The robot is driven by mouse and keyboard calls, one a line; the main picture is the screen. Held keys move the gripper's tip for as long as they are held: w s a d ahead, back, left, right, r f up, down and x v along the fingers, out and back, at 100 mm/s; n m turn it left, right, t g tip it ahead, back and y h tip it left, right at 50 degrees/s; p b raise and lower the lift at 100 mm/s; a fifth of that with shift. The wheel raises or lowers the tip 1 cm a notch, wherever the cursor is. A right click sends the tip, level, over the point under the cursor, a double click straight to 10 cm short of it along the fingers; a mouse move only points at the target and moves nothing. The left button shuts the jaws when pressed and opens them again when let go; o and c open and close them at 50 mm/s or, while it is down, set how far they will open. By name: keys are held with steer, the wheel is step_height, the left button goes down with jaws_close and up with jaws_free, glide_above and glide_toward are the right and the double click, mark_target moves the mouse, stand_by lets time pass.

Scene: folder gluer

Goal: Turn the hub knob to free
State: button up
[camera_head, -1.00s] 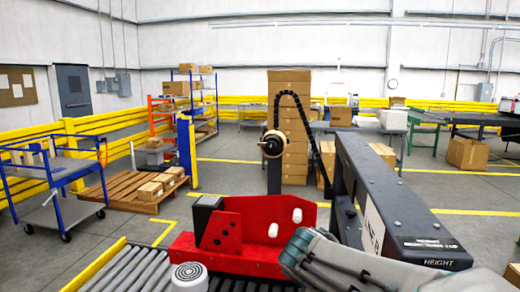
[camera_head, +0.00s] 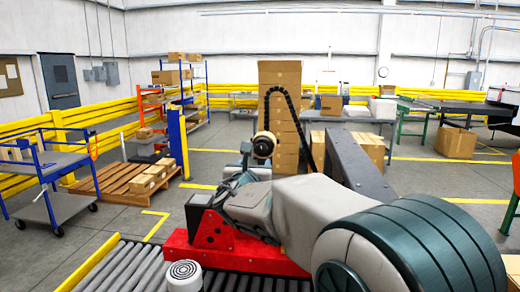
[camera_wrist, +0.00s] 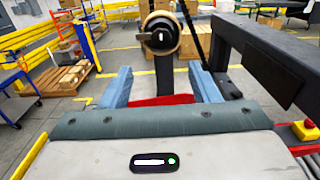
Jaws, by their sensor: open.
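The hub knob is a black knob with a small white mark, in the middle of a tan round reel (camera_wrist: 177,47) on a dark post. In the head view the reel (camera_head: 264,145) stands just beyond my arm's end. In the wrist view the knob (camera_wrist: 159,38) is ahead of and slightly above the gap between my fingers. My gripper (camera_wrist: 161,72) is open, its two blue fingers apart with nothing between them. The fingers do not appear to touch the knob. Which position the knob is turned to cannot be read.
A dark beam (camera_wrist: 265,55) runs close on the right. A red machine part (camera_head: 208,250) lies below my arm, beside a roller conveyor (camera_head: 125,270). Stacked cartons (camera_head: 280,75) stand behind the reel.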

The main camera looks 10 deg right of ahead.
mark_target(261, 150)
steer(key=p+x, duration=0.4)
steer(key=x, duration=0.9)
steer(key=shift+d+f, duration=0.1)
steer(key=shift+s, duration=0.1)
steer(key=c, duration=1)
